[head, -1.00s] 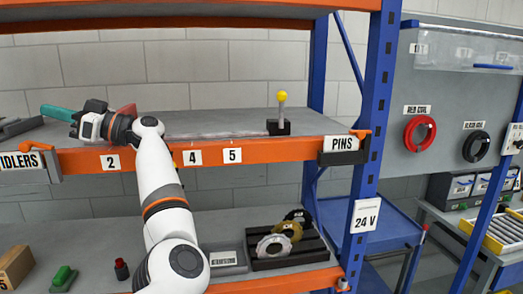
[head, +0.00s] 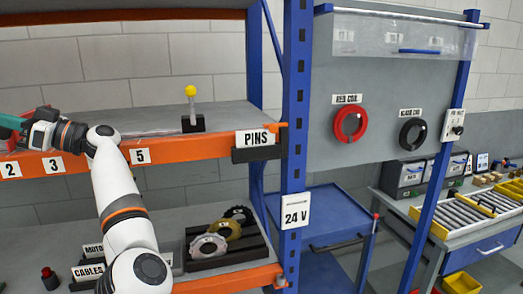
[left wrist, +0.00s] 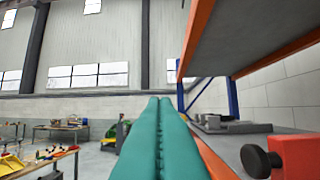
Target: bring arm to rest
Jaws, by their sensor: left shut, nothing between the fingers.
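My left arm (head: 124,205) rises in front of the orange and blue rack. My left gripper (head: 8,129) is at the left edge of the head view, at about the middle shelf's height, and is partly cut off. In the left wrist view its teal fingers (left wrist: 159,103) lie side by side, shut with nothing between them. They point out past the end of the shelf into the open hall. My right gripper is not in view.
A red block with a dark knob (left wrist: 297,156) stands close on the right of the fingers. The middle shelf's orange front edge (head: 190,146) runs behind my arm. A yellow-topped pin (head: 191,92) stands on that shelf. A blue cart (head: 318,215) is to the right.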

